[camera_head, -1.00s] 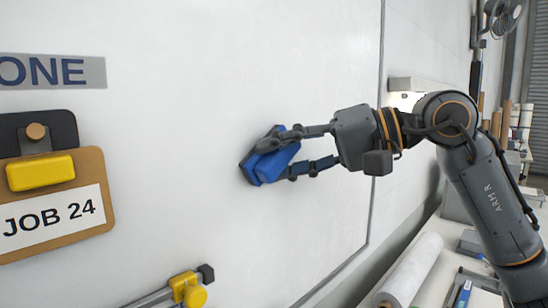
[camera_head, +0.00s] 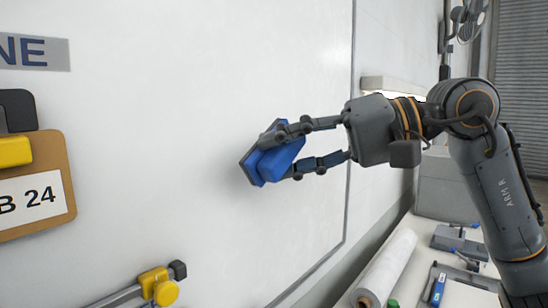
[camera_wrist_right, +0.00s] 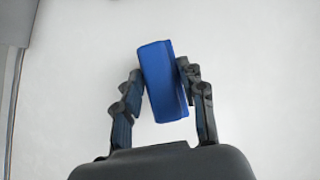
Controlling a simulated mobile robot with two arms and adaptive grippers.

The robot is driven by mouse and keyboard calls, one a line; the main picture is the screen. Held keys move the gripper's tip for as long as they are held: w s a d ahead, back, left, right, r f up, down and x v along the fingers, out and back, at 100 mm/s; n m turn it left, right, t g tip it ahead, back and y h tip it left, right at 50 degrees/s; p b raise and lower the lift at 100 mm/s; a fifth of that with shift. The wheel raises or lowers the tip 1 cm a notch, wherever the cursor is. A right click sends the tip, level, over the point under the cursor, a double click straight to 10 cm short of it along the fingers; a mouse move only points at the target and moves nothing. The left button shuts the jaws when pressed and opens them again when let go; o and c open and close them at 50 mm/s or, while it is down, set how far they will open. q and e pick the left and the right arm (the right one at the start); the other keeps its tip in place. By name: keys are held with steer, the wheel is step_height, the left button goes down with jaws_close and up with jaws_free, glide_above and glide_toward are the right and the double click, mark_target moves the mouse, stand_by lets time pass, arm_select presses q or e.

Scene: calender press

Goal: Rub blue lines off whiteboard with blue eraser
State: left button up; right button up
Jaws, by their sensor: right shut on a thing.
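The blue eraser (camera_head: 278,158) is held in my right gripper (camera_head: 288,152), whose fingers close on its two sides. Its dark pad side faces the whiteboard (camera_head: 190,110). I cannot tell for sure whether the pad touches the board or is slightly apart. In the right wrist view, the eraser (camera_wrist_right: 162,82) sits tilted between the fingertips, with the white board behind it. The board around the eraser looks plain white, and I see no blue lines on the parts in view. My left gripper is not in view.
A brown clipboard (camera_head: 62,170) with a "JOB 24" card hangs on the board at left, below a grey label strip (camera_head: 55,53). A yellow-ended bar (camera_head: 155,283) is at the bottom. A bench (camera_head: 420,285) with a white roll (camera_head: 385,270) stands at right.

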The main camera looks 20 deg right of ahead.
steer(key=shift+s+d, duration=0.1)
steer(key=shift+s, duration=0.1)
steer(key=shift+s+d+b, duration=0.35)
steer(key=shift+s+d, duration=0.05)
steer(key=shift+s, duration=0.1)
steer(key=shift+s+d, duration=0.45)
steer(key=shift+s, duration=0.2)
steer(key=shift+w, duration=0.1)
